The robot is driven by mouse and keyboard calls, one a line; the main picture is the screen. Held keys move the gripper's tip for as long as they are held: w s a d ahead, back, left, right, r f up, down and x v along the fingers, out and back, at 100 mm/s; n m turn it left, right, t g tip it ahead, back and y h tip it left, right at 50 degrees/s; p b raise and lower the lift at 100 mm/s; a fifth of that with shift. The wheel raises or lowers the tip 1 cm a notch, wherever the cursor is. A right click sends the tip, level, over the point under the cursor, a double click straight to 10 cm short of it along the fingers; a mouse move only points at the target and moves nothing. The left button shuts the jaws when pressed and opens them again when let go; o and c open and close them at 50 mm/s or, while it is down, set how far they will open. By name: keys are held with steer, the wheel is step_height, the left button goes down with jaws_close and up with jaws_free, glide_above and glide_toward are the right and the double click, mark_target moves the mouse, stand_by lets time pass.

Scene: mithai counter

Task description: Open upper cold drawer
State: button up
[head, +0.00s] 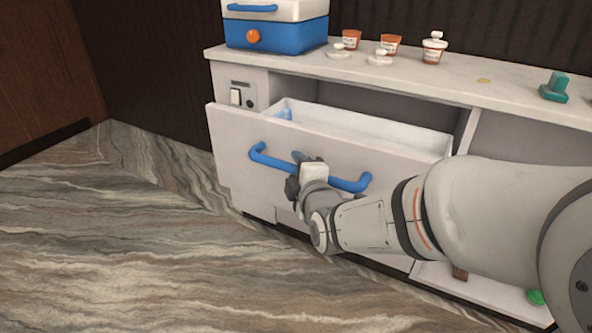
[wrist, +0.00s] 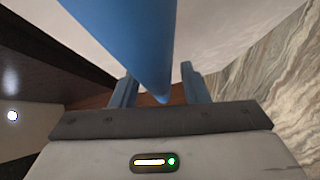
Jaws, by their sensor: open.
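The upper cold drawer (head: 330,145) is a white drawer pulled partly out of the counter, with its white bin showing behind the front. Something light blue lies at the bin's left end. Its blue bar handle (head: 268,160) runs across the front and also shows in the wrist view (wrist: 125,35). My gripper (head: 298,170) is at the middle of the handle. In the wrist view my gripper (wrist: 158,90) has its two fingers apart, with the blue bar passing between them. I cannot tell whether the fingers touch the bar.
On the white countertop (head: 500,92) stand a blue and white box (head: 275,35), several small orange-and-white tubs (head: 390,45) with lids, and a green object (head: 555,88). The marbled floor (head: 120,240) at left is clear.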

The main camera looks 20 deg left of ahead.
steer(key=shift+s+d+r, duration=0.1)
steer(key=shift+s+d, duration=0.15)
steer(key=shift+s, duration=0.05)
steer(key=f+p+v, duration=0.1)
steer(key=p+v, duration=0.1)
steer(key=v, duration=0.5)
steer(key=shift+r, duration=0.5)
